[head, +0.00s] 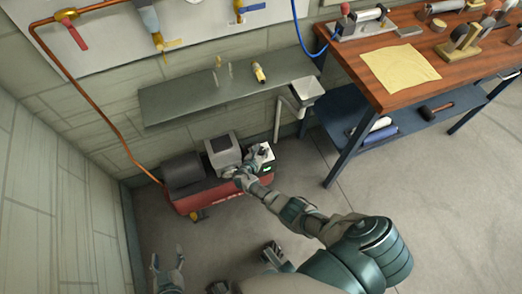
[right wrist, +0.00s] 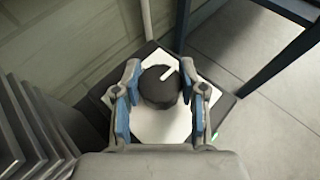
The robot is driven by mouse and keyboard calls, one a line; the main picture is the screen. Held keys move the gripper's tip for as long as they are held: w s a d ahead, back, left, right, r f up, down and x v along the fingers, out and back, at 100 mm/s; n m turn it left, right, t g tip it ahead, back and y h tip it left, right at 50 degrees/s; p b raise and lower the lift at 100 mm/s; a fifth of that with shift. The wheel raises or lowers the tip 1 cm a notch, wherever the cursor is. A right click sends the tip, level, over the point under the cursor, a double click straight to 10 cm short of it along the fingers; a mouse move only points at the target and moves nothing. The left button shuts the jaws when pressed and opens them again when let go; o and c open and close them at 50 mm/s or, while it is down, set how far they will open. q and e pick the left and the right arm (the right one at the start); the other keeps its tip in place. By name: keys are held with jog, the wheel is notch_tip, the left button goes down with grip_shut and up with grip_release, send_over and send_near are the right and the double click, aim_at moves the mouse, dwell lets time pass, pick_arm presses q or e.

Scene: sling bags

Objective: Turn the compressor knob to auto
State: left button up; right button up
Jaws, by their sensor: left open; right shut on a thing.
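The red compressor (head: 200,200) stands on the floor against the wall. Its black round knob (right wrist: 158,88) sits on a white plate (right wrist: 172,125) in the right wrist view. A white pointer line on the knob runs toward the upper right. My right gripper (right wrist: 160,78) is shut on the knob, with a blue-padded finger on each side. In the head view my right gripper (head: 258,157) is at the compressor's right end and hides the knob. My left gripper (head: 167,262) is open and empty at the lower left, apart from the compressor. No label for auto is readable.
A grey wall shelf (head: 185,102) hangs above the compressor. A copper pipe (head: 85,97) runs down to it. A wooden workbench (head: 400,95) with a blue lower shelf (head: 395,125) stands at the right. The floor (head: 420,210) in front of the bench is clear.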

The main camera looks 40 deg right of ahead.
jog(key=shift+w+r, duration=0.15)
jog(key=shift+r, duration=0.05)
jog(key=o, duration=1.2)
jog(key=shift+c, duration=0.2)
jog(key=shift+f, duration=0.1)
jog(key=shift+a, duration=0.1)
jog(key=shift+s+a, duration=0.2)
jog(key=shift+s, duration=0.05)
jog(key=v, duration=1.1)
jog(key=shift+a, duration=0.15)
